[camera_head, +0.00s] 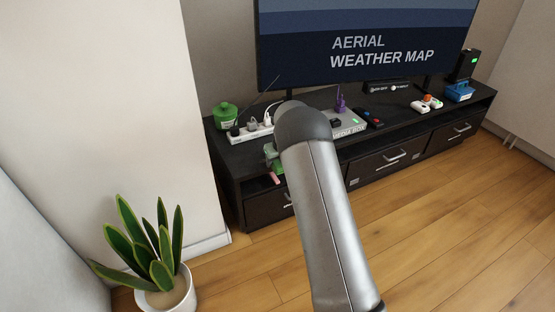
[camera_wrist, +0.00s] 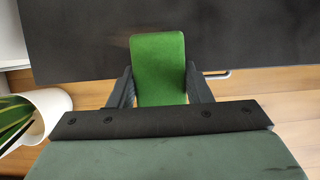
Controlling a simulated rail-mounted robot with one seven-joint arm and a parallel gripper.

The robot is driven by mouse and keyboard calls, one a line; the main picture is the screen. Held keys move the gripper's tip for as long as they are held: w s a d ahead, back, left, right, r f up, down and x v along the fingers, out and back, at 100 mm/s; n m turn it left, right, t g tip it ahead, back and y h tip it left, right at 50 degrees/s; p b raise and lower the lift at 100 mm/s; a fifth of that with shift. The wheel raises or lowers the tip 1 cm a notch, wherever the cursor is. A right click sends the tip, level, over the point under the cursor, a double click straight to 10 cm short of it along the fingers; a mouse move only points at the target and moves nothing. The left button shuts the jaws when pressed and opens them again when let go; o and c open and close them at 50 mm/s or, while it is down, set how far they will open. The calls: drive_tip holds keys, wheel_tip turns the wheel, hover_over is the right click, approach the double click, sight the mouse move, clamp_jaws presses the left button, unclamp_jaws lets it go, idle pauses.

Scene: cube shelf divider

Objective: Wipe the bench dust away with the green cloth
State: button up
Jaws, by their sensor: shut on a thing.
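The green cloth (camera_wrist: 158,52) shows in the wrist view as a flat, bright green block. My gripper (camera_wrist: 159,78) is shut on it, with one dark finger at each side. The cloth's far end overlaps the dark bench top (camera_wrist: 85,35) in the picture; I cannot tell whether it touches. In the head view the black bench (camera_head: 232,159) stands below the screen. My arm covers part of it there and hides most of the gripper. I cannot make out dust in either view.
The screen (camera_head: 365,45) rises behind. A potted plant (camera_head: 150,255) stands on the floor at left. The floor at right is clear.

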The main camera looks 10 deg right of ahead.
drive_tip(key=shift+s+a+r+p, duration=0.15)
drive_tip(key=shift+a+p, duration=0.1)
drive_tip(key=shift+a, duration=0.25)
drive_tip(key=shift+s+a+p, duration=0.1)
drive_tip(key=shift+a+p, duration=0.15)
drive_tip(key=shift+a, duration=0.2)
drive_tip(key=shift+w+d+f, duration=0.1)
drive_tip(key=shift+w+d, duration=0.05)
drive_tip(key=shift+d, duration=0.4)
drive_tip(key=shift+w+d+f, duration=0.1)
drive_tip(key=shift+w+d, duration=0.05)
drive_tip(key=shift+d, duration=0.4)
drive_tip(key=shift+s+a+f+p, duration=0.1)
drive_tip(key=shift+s+a+p, duration=0.15)
drive_tip(key=shift+a, duration=0.35)
drive_tip(key=shift+s+a+f+p, duration=0.1)
drive_tip(key=shift+a+p, duration=0.15)
drive_tip(key=shift+a, duration=0.35)
drive_tip(key=shift+w+d, duration=0.25)
drive_tip(key=shift+d, duration=1)
drive_tip(key=shift+s+a+r+p, duration=0.15)
drive_tip(key=shift+a+p, duration=0.25)
drive_tip(key=shift+a, duration=0.2)
drive_tip(key=shift+s+a+r+p, duration=0.1)
drive_tip(key=shift+a+p, duration=0.25)
drive_tip(key=shift+a, duration=0.25)
drive_tip(key=shift+w+d, duration=0.2)
drive_tip(key=shift+d, duration=0.4)
drive_tip(key=shift+w+d, duration=0.15)
drive_tip(key=shift+d, duration=0.4)
